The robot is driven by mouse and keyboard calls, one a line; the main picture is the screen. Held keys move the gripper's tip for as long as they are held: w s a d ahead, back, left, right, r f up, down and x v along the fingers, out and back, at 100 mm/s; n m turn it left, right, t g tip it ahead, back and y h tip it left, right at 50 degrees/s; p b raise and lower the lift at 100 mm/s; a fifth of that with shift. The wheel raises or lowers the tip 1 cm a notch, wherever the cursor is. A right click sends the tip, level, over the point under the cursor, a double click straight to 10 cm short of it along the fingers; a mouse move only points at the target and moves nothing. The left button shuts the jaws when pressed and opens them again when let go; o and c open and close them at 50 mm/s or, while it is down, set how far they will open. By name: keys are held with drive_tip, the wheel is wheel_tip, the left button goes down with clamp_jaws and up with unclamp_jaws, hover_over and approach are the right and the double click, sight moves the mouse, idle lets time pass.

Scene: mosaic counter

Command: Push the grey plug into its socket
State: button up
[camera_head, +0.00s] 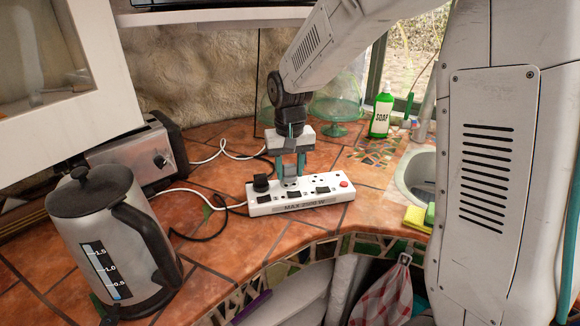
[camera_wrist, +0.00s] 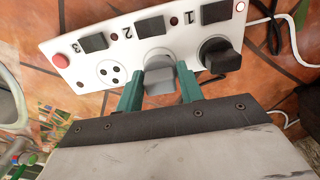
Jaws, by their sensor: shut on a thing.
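The white power strip (camera_head: 300,194) lies on the tiled counter. In the wrist view the strip (camera_wrist: 75,72) shows numbered switches and a row of sockets. My gripper (camera_wrist: 160,88) is shut on the grey plug (camera_wrist: 160,80), with one green finger on each side. The plug is at the middle socket position, beside switch 2, and covers that socket. I cannot tell how deep its pins sit. In the head view my gripper (camera_head: 290,172) points down over the strip, left of its middle.
A black plug (camera_wrist: 219,56) sits in the neighbouring socket; socket 3 (camera_wrist: 110,73) is empty. A red button (camera_wrist: 61,60) is at the strip's end. A kettle (camera_head: 108,240) and toaster (camera_head: 140,150) stand left. A soap bottle (camera_head: 381,112) and sink (camera_head: 414,175) are right.

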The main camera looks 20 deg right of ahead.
sight(290, 166)
drive_tip(key=shift+f, duration=0.8)
drive_tip(key=o, duration=1)
wheel_tip(290, 166, up, 8)
drive_tip(key=shift+f, duration=0.1)
drive_tip(key=s+d+r, duration=0.1)
drive_tip(key=s+r, duration=0.1)
drive_tip(key=s, duration=1.3)
drive_tip(key=s+d+r+n+t, duration=0.1)
drive_tip(key=s+d+r, duration=0.1)
drive_tip(key=s, duration=1.3)
drive_tip(key=shift+r+n, duration=0.3)
drive_tip(key=shift+r, duration=0.2)
